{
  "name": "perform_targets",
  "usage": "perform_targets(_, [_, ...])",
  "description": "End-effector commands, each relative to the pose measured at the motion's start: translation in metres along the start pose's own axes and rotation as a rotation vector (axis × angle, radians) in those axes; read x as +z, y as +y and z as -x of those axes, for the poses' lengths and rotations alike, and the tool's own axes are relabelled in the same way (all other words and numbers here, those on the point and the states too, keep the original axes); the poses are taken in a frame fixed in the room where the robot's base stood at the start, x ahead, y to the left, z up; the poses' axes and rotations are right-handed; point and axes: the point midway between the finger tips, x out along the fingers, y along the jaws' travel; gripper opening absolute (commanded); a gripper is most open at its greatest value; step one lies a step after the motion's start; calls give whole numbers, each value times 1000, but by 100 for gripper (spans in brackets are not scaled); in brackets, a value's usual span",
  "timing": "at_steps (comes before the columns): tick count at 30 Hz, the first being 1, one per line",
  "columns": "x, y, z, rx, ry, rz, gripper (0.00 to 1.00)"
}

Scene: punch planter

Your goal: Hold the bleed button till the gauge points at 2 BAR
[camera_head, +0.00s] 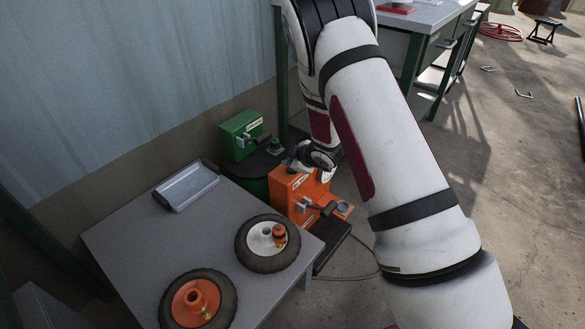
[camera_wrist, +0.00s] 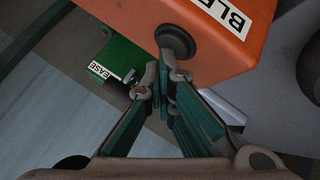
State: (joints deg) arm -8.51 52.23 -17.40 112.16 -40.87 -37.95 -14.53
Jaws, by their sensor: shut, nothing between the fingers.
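The orange box (camera_head: 290,188) stands past the table's right corner in the head view, with a white label on it. In the wrist view the orange box (camera_wrist: 215,30) fills the top, with a label starting "BLE". The round black bleed button (camera_wrist: 175,42) is on its face beside that label. My gripper (camera_wrist: 167,78) is shut and empty, its fingertips just below the button in the picture; I cannot tell whether they touch it. In the head view my arm hides the fingertips and the button. A pale sliver beside my wrist may be the gauge; no needle is readable.
A green box (camera_head: 241,135) with a white label stands behind the orange one; it also shows in the wrist view (camera_wrist: 125,62). The grey table (camera_head: 130,235) holds a metal tray (camera_head: 187,186) and two wheels (camera_head: 267,266). Open concrete floor lies to the right.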

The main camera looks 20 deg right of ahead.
Motion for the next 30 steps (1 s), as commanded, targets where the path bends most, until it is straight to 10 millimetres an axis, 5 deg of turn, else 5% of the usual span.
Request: perform_targets(30, [-13, 13, 18, 0, 0, 0, 0])
